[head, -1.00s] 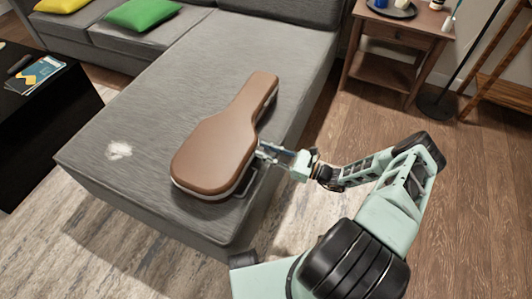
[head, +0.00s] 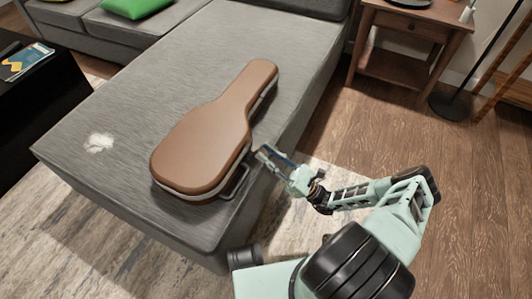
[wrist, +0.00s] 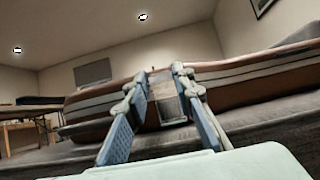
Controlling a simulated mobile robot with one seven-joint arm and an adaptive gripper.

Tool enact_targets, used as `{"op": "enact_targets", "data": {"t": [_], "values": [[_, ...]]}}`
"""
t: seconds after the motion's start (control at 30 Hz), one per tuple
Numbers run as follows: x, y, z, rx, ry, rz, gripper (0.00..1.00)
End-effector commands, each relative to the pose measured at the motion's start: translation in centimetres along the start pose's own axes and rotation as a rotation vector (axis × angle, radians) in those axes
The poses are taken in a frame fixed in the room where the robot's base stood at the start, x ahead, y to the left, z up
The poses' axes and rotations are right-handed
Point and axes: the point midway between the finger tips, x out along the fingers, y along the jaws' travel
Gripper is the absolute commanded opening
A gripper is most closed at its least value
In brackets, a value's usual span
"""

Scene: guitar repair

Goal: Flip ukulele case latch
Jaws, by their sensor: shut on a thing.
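The brown ukulele case (head: 203,140) lies lid up on the grey sofa seat, its narrow end pointing to the back right. In the wrist view its side (wrist: 255,72) runs across the picture with a pale band. My gripper (head: 262,153) is beside the case's right side, near where the body meets the neck. In the wrist view a small metallic latch (wrist: 168,101) shows between the fingers of my gripper (wrist: 160,74), which is shut on it. The exact contact is hard to see. In the head view the gripper hides the latch.
A handle (head: 236,184) sticks out from the case's right side, below my gripper. A wooden side table (head: 400,55) and a black lamp base (head: 450,106) stand at the back right.

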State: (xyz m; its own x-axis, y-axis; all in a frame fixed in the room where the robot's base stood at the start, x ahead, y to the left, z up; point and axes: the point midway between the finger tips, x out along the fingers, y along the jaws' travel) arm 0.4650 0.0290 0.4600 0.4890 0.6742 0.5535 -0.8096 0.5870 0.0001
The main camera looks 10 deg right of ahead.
Motion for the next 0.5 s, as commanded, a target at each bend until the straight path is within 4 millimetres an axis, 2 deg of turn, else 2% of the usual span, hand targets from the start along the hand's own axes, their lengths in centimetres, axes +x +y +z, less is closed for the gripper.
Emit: {"op": "enact_targets", "data": {"t": [0.5], "values": [[-0.77,-0.06,-0.34,-0.002,-0.110,0.000,0.00]]}}
